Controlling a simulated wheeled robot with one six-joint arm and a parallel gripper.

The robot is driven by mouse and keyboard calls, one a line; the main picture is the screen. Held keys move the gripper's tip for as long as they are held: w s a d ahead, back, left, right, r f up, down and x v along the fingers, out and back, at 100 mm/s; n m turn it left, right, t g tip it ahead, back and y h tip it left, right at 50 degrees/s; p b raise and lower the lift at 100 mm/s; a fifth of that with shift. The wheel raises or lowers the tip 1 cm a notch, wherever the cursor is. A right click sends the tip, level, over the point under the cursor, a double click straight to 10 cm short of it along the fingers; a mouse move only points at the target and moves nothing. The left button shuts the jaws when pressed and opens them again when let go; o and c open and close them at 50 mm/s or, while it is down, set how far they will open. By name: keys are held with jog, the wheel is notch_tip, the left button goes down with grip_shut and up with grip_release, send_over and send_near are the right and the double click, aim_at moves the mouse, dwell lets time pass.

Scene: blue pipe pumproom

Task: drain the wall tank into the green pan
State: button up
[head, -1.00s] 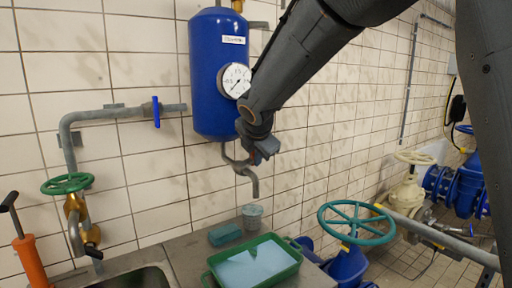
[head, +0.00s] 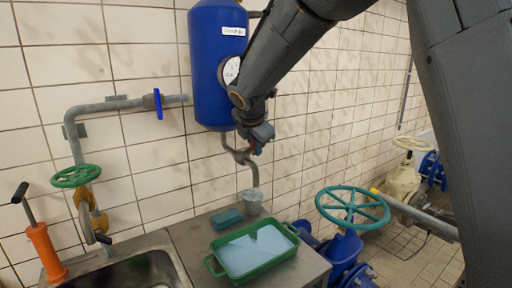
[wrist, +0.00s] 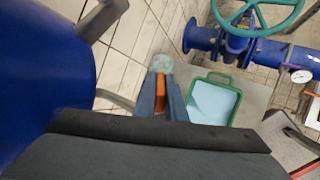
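The blue wall tank (head: 212,85) hangs on the tiled wall, with a round gauge (head: 231,70) partly behind my arm. A bent grey drain pipe (head: 246,172) comes down from its underside. The green pan (head: 292,231) stands on the counter, below and in front of the pipe. Its inside shows a pale blue surface. My gripper (head: 262,140) is beside the drain pipe under the tank. In the wrist view, an orange piece (wrist: 160,97) shows between the fingers of my gripper (wrist: 164,90). I cannot tell whether they grip it. The drain valve is hidden.
A clear cup (head: 252,202) stands below the pipe's end, behind the pan. A teal sponge (head: 226,218) lies left of it. A sink (head: 140,272), a green-wheeled tap (head: 77,176) and an orange pump (head: 45,250) are left. A teal handwheel (head: 352,205) stands close right of the pan.

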jog(key=o, duration=0.4)
jog(key=shift+c, duration=0.2)
jog(key=b+v, duration=0.1)
jog(key=v, duration=0.6)
jog(key=shift+s+r+b, duration=0.2)
jog(key=shift+r+b, duration=0.1)
jog(key=shift+b, duration=0.1)
